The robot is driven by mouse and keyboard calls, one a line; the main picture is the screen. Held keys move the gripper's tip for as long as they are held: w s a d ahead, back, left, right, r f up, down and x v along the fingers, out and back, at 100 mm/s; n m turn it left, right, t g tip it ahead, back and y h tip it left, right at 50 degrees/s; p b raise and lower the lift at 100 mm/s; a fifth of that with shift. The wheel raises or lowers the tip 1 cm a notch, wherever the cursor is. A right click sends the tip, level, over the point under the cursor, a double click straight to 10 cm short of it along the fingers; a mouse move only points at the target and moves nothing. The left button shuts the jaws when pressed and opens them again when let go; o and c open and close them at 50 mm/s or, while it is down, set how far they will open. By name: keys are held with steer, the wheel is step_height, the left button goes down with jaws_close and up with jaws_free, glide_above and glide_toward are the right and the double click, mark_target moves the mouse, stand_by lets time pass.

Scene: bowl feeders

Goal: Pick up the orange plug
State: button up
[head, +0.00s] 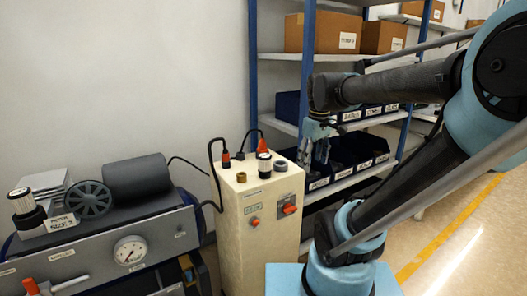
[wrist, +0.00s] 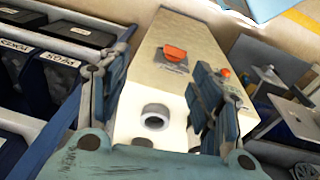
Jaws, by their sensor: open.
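Two orange-red plugs with black cables stand on top of a cream cabinet (head: 232,215) in the head view. One plug (head: 225,160) is at the left corner, and the other plug (head: 240,155) is near the back edge. I cannot tell which one the task names. My gripper (head: 314,152) is open and empty, to the right of the cabinet top and apart from both plugs. In the wrist view its fingers (wrist: 163,88) frame the cabinet top, with a grey ring (wrist: 155,122) between them. No plug is clearly visible in the wrist view.
A brass ring (head: 241,177) and a black-and-white cylinder (head: 264,165) share the cabinet top. A red switch (head: 289,206) is on its front. Shelves with dark bins (head: 360,148) stand behind my gripper. A motor bench (head: 100,250) is at the left.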

steer(key=w+a+r+n, duration=0.7)
steer(key=w+a+r, duration=0.15)
steer(key=w, duration=0.35)
step_height(320, 180, up, 5)
steer(key=n+g, duration=0.1)
steer(key=n, duration=0.6)
glide_above(263, 145)
steer(key=w, duration=0.3)
steer(key=f, duration=1.1)
steer(key=shift+s+a+f, duration=0.1)
steer(key=shift+s+f, duration=0.15)
steer(key=shift+f, duration=0.05)
steer(key=shift+s+f, duration=0.2)
steer(key=shift+f, duration=2.6)
steer(key=c, duration=1.3)
